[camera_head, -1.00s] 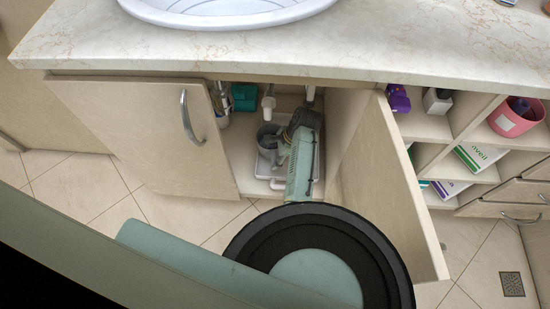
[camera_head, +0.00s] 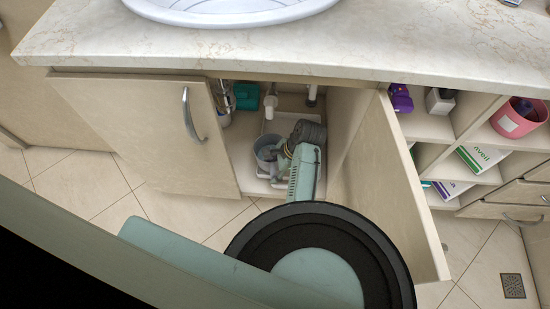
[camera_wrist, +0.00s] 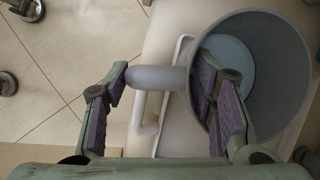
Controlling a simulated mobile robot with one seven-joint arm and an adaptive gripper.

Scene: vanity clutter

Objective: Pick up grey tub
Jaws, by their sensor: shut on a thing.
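The grey tub (camera_head: 262,149) is in the open cabinet under the sink, above or on a white tray (camera_head: 264,186); I cannot tell whether they touch. In the wrist view the tub (camera_wrist: 275,45) is at the right, and I look into its open, empty-looking inside. My gripper (camera_wrist: 158,80) straddles the tub's left side, one finger inside it and the other outside to the left. It is shut on the tub, with a smooth grey rounded part between the fingers. In the head view my gripper (camera_head: 281,152) partly hides the tub.
A teal container (camera_head: 245,97) and bottles (camera_head: 222,97) stand to the left inside the cabinet. A white pipe (camera_head: 269,103) hangs behind the tub. The open right door (camera_head: 392,185) and the left door (camera_head: 140,130) flank the opening. Shelves stand at the right.

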